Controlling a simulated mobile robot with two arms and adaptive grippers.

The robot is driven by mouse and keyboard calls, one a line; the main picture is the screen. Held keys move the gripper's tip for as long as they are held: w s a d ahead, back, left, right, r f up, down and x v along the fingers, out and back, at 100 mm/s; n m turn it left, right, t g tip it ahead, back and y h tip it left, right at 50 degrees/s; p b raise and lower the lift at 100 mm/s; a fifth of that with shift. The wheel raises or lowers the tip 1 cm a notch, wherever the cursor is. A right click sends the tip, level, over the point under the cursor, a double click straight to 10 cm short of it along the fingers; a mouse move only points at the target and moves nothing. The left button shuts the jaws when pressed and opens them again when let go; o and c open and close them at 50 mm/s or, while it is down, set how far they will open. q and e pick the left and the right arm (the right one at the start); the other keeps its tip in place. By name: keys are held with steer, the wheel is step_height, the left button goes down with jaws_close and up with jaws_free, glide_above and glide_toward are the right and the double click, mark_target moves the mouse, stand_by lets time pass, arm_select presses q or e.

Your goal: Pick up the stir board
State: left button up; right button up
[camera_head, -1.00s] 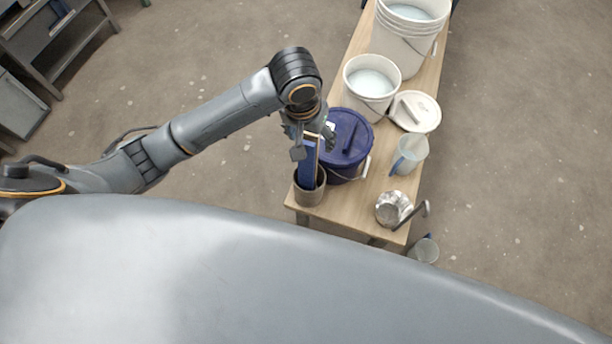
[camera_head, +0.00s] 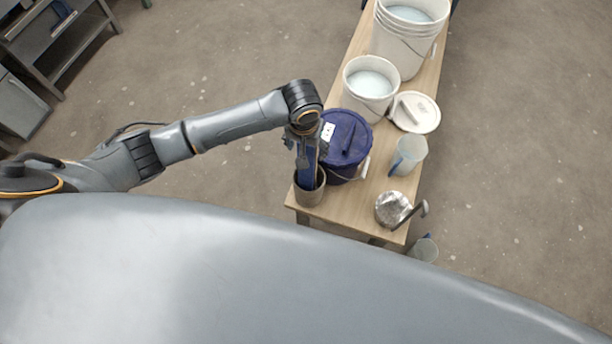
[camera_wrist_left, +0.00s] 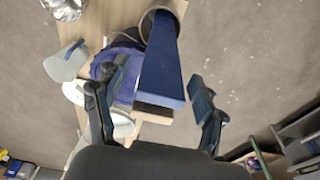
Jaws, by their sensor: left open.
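The stir board (camera_head: 307,168) is a long blue board standing upright in a grey-brown pot (camera_head: 311,198) at the near left corner of the table. In the left wrist view the board (camera_wrist_left: 164,70) rises from the pot's mouth (camera_wrist_left: 148,22) toward the camera, with a pale wood-coloured end nearest me. My left gripper (camera_head: 305,138) is over the upper part of the board, partly hiding it in the head view. In the wrist view its open fingers (camera_wrist_left: 154,92) stand on either side of the board, with a visible gap on the right. My right gripper is not in view.
A dark blue lidded bucket (camera_head: 339,138) stands close behind the pot. Open white buckets (camera_head: 367,98), a white lid (camera_head: 427,112), a clear jug (camera_head: 412,152) and a metal container (camera_head: 388,210) share the narrow table (camera_head: 352,212). Floor left of the table is clear.

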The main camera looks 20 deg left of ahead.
arm_select(q)
steer(key=shift+w+f, duration=0.15)
steer(key=shift+f, duration=1.4)
jaws_close()
steer(key=shift+r, duration=0.1)
